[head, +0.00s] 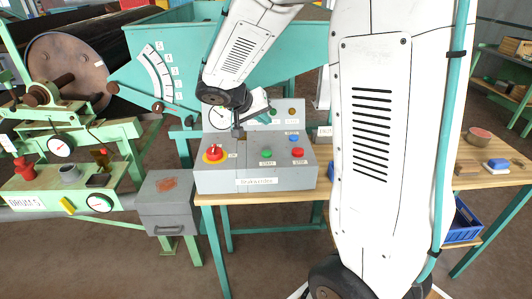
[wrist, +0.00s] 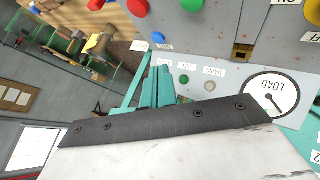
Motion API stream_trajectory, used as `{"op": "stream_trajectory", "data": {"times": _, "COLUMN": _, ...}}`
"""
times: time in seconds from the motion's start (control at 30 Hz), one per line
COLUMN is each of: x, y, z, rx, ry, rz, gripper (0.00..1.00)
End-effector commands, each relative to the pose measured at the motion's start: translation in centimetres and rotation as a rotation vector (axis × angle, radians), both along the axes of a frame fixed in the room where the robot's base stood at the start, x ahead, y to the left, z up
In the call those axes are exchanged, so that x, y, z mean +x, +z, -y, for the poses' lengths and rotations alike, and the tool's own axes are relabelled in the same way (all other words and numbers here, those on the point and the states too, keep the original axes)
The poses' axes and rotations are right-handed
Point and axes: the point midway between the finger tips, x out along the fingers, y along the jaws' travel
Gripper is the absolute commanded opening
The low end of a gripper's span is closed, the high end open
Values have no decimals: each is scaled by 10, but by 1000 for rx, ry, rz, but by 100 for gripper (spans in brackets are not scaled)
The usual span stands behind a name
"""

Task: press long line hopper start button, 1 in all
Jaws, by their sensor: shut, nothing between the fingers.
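A grey control box (head: 215,180) stands on a wooden bench in the head view. Its top carries a green button (head: 266,153) labelled START, a red button (head: 298,152), a blue button (head: 294,138) and a red knob on a yellow disc (head: 213,153). The labels do not let me tell which is the long line hopper's.
A teal hopper (head: 180,50) with a numbered scale stands behind. A grey lidded box (head: 167,203) and a green machine with dials (head: 75,180) are at left. A blue crate (head: 463,226) sits below the bench at right. My white arm covers the bench's middle.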

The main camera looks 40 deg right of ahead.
Motion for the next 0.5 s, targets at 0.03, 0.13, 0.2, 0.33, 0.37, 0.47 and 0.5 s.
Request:
{"op": "stream_trajectory", "data": {"times": 0.03, "x": 0, "y": -5, "z": 0, "rx": 0, "ry": 1, "rz": -3, "gripper": 0}}
{"op": "stream_trajectory", "data": {"times": 0.13, "x": 0, "y": -16, "z": 0, "rx": 0, "ry": 1, "rz": -4, "gripper": 0}}
{"op": "stream_trajectory", "data": {"times": 0.2, "x": -1, "y": -27, "z": 0, "rx": 1, "ry": 0, "rz": -7, "gripper": 0}}
{"op": "stream_trajectory", "data": {"times": 0.33, "x": -1, "y": -46, "z": 0, "rx": 0, "ry": 1, "rz": -6, "gripper": 0}}
{"op": "stream_trajectory", "data": {"times": 0.37, "x": -1, "y": -50, "z": 0, "rx": 0, "ry": 0, "rz": -5, "gripper": 0}}
{"op": "stream_trajectory", "data": {"times": 0.47, "x": -1, "y": -63, "z": 0, "rx": 1, "ry": 0, "rz": -6, "gripper": 0}}
{"op": "stream_trajectory", "data": {"times": 0.5, "x": -1, "y": -67, "z": 0, "rx": 1, "ry": 1, "rz": -5, "gripper": 0}}
